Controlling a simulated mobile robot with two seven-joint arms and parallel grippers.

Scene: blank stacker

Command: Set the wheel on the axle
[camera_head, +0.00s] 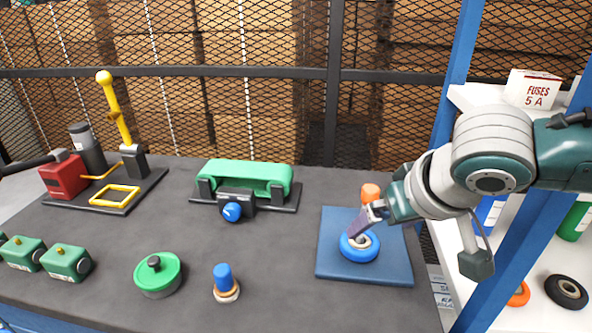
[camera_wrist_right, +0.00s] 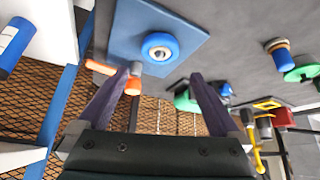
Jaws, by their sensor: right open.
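A blue wheel (camera_head: 358,247) with a pale hub lies flat on a blue square plate (camera_head: 388,272) at the right of the table. It also shows in the wrist view (camera_wrist_right: 160,47), beyond my fingertips. An orange-capped part (camera_head: 371,193) stands at the plate's far edge, partly hidden by my gripper; I cannot tell whether it is the axle. My right gripper (camera_head: 369,220) is over the plate, just above the wheel's far side. In the wrist view its two fingers (camera_wrist_right: 160,75) are apart with nothing held between them. My left gripper is not in view.
A blue-topped peg (camera_head: 224,278) and a green round lidded part (camera_head: 157,275) stand front centre. A green housing with a blue knob (camera_head: 232,211) is behind them. A yellow lever fixture (camera_head: 128,145) is back left. A blue post (camera_head: 456,90) and white shelf are at right.

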